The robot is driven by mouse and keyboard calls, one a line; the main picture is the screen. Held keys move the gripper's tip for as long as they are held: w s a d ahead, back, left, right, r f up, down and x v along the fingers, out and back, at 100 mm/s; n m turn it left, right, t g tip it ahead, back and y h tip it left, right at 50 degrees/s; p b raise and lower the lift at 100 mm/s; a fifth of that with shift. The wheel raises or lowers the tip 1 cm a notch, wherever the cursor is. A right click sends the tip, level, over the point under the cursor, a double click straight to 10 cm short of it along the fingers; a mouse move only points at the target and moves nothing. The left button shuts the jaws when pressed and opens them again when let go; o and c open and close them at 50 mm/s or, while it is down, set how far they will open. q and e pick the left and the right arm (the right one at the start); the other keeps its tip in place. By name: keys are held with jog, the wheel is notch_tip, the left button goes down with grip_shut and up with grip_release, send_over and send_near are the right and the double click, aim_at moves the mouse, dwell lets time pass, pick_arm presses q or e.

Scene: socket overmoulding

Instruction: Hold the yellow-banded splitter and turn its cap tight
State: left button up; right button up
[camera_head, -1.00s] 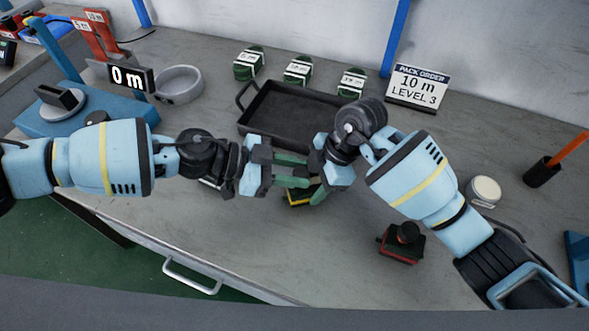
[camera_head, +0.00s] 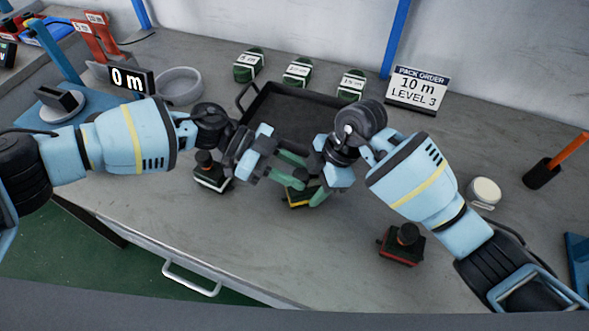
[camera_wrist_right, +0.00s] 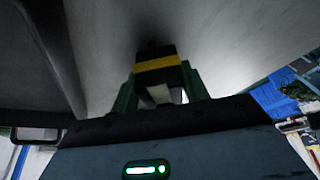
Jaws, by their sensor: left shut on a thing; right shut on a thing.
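The yellow-banded splitter (camera_head: 297,202) is a dark block low between my two grippers, just in front of the black tray. My right gripper (camera_head: 318,192) is shut on its body. The right wrist view shows the splitter (camera_wrist_right: 158,66) with its yellow band between the green fingers (camera_wrist_right: 160,90). My left gripper (camera_head: 297,178) has its green fingers shut at the top of the splitter, where the cap sits. The cap is mostly hidden by the fingers, and how tight it sits cannot be seen.
A white-banded splitter (camera_head: 211,176) stands close under my left wrist. A red-banded splitter (camera_head: 401,246) stands to the right. The black tray (camera_head: 244,101) lies behind the grippers, with several green coils (camera_head: 297,72) beyond. The front middle of the bench is clear.

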pick_arm(q)
jog(key=o, duration=1)
jog(key=shift+r, duration=0.1)
jog(key=shift+s+n+t, duration=0.15)
jog(key=shift+n+t, duration=1)
jog(key=shift+t, duration=0.15)
jog(key=shift+s+n+t, duration=0.15)
jog(key=shift+n+t, duration=1)
jog(key=shift+t, duration=0.15)
jog(key=v, duration=1.2)
jog(key=shift+a+f, duration=0.1)
jog(key=shift+f, duration=0.15)
jog(key=c, duration=0.3)
